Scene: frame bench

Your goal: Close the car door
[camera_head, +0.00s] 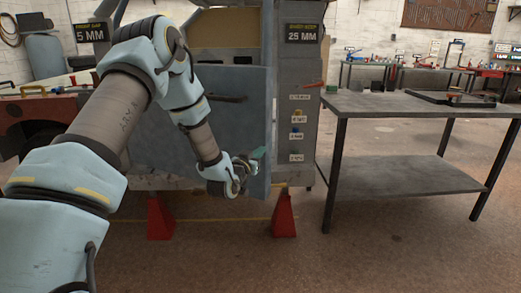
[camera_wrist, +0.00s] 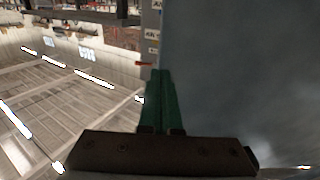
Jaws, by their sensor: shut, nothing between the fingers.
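The car door (camera_head: 236,120) is a grey-blue panel with a dark handle (camera_head: 228,98), hung in a grey car body frame. Its right edge appears to stand out from the frame; how far is hard to tell. My gripper (camera_head: 260,154) is at the door's lower right part, close to its outer face. In the wrist view my gripper's green fingers (camera_wrist: 162,76) are together and empty, and the door (camera_wrist: 245,70) fills the right side. Whether the fingertips touch the door cannot be told. My arm hides the door's left part.
A grey pillar (camera_head: 299,75) with labels and a "25 MM" sign (camera_head: 303,33) stands right of the door. A metal table (camera_head: 425,104) is farther right. Red stands (camera_head: 284,215) sit under the frame. The floor in front is clear.

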